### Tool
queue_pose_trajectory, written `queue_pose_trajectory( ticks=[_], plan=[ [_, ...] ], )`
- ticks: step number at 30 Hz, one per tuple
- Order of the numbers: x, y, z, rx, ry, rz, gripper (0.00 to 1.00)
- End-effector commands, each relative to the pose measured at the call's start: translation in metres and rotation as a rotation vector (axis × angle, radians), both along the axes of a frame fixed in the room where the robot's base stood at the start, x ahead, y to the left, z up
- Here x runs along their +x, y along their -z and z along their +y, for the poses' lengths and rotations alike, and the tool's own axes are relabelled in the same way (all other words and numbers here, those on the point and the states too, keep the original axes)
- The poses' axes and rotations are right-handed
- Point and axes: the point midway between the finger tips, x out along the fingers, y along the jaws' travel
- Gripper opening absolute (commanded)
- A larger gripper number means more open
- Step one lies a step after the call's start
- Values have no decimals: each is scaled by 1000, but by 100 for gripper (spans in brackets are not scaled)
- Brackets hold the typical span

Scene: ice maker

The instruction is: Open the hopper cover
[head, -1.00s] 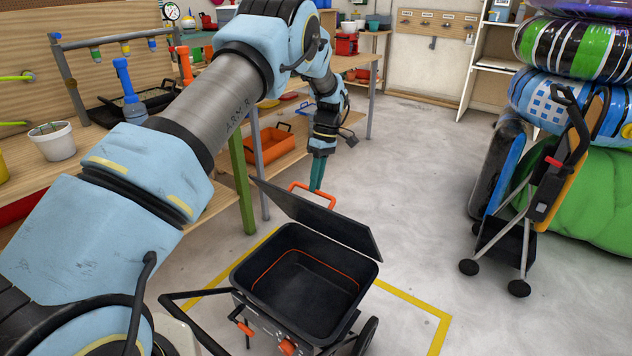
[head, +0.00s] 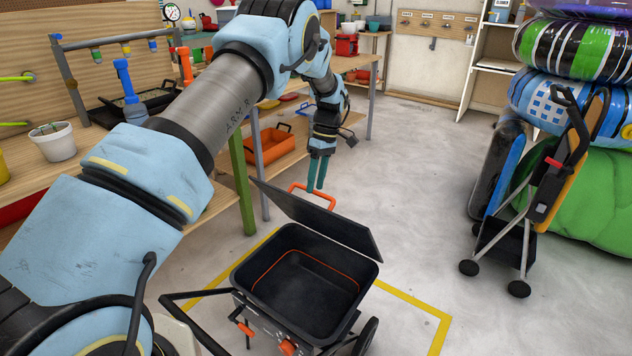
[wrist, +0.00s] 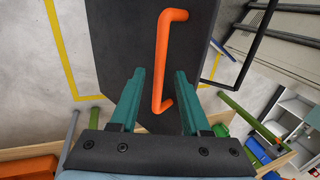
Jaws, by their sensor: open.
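The black hopper (head: 305,280) stands on a wheeled cart, and its inside with an orange line is in view. Its black cover (head: 318,222) stands raised and tilted along the hopper's far side. An orange handle (head: 312,194) is on the cover's outer face; it also shows in the wrist view (wrist: 160,60). My gripper (head: 316,189) is at the handle behind the cover, with its teal fingers apart. In the wrist view my gripper (wrist: 159,74) is open, with the handle bar showing between the fingers. I cannot tell whether either finger touches it.
A wooden workbench with a green leg (head: 242,185) stands to the left, with an orange tray (head: 272,147) on its lower shelf. A folded cart (head: 530,200) and stacked inflatables (head: 570,95) stand at right. The floor (head: 420,200) between is clear.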

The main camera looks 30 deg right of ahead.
Motion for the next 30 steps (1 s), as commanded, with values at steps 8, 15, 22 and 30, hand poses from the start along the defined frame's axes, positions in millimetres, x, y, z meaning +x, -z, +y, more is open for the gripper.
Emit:
queue_pose_trajectory(
  ticks=[8,15,22,30],
  plan=[
    [3,-13,-5,-2,0,-2,47],
    [10,-58,-18,-3,2,-3,47],
    [15,-92,-27,-1,0,-2,47],
    [16,-103,-29,1,0,0,47]
  ],
)
